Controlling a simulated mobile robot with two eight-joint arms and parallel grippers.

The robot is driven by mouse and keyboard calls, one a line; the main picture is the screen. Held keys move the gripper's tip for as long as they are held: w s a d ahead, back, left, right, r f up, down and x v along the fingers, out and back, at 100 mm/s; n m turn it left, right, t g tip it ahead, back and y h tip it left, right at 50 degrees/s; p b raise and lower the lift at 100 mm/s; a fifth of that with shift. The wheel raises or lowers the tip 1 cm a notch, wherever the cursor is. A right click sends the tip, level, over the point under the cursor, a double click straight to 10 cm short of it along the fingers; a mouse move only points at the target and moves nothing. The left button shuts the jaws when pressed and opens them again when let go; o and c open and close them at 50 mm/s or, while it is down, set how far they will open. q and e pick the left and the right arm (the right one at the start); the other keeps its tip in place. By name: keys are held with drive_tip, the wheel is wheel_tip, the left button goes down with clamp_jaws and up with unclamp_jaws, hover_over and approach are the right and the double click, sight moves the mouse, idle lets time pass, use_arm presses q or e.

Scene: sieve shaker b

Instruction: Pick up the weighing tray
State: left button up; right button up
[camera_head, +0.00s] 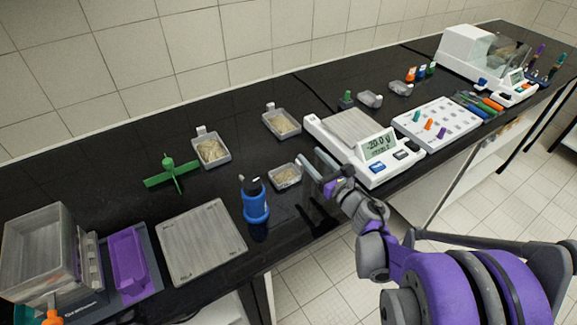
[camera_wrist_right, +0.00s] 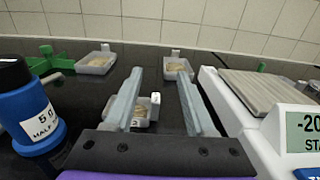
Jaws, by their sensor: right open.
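Several small clear trays holding pale material stand on the black bench. The nearest tray (camera_head: 285,177) is just left of my right gripper (camera_head: 318,168) in the head view. In the right wrist view this tray (camera_wrist_right: 141,122), with a tab marked 2, shows beyond and between the open fingers (camera_wrist_right: 161,80), partly hidden by the left finger. The gripper is open and empty. Two similar trays stand farther back, one at left (camera_head: 211,149) and one nearer the middle (camera_head: 282,123). I cannot tell which is meant as the weighing tray. My left gripper is not in view.
A white balance (camera_head: 352,162) reading -20.0 g stands close right of the gripper. A blue bottle (camera_head: 255,203) stands left of the nearest tray. A flat metal plate (camera_head: 203,243), a green cross-shaped piece (camera_head: 172,173) and a purple tray (camera_head: 128,262) are farther left.

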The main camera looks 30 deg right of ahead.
sight(287, 172)
drive_tip(key=f, duration=0.2)
drive_tip(key=s+f+b, duration=0.1)
drive_tip(key=f, duration=0.3)
drive_tip(key=shift+s+d, duration=0.1)
drive_tip(key=shift+s, duration=0.25)
drive_tip(key=shift+w+a+f, duration=0.1)
drive_tip(key=shift+w+f, duration=0.05)
drive_tip(key=shift+w, duration=0.4)
drive_tip(key=shift+w+a+f, duration=0.1)
drive_tip(key=shift+w+f, duration=0.05)
drive_tip(key=shift+w, duration=0.4)
drive_tip(key=shift+w+a+p, duration=0.2)
drive_tip(key=shift+w+p, duration=0.2)
drive_tip(key=shift+w, duration=2.55)
drive_tip(key=shift+s, duration=0.1)
clamp_jaws()
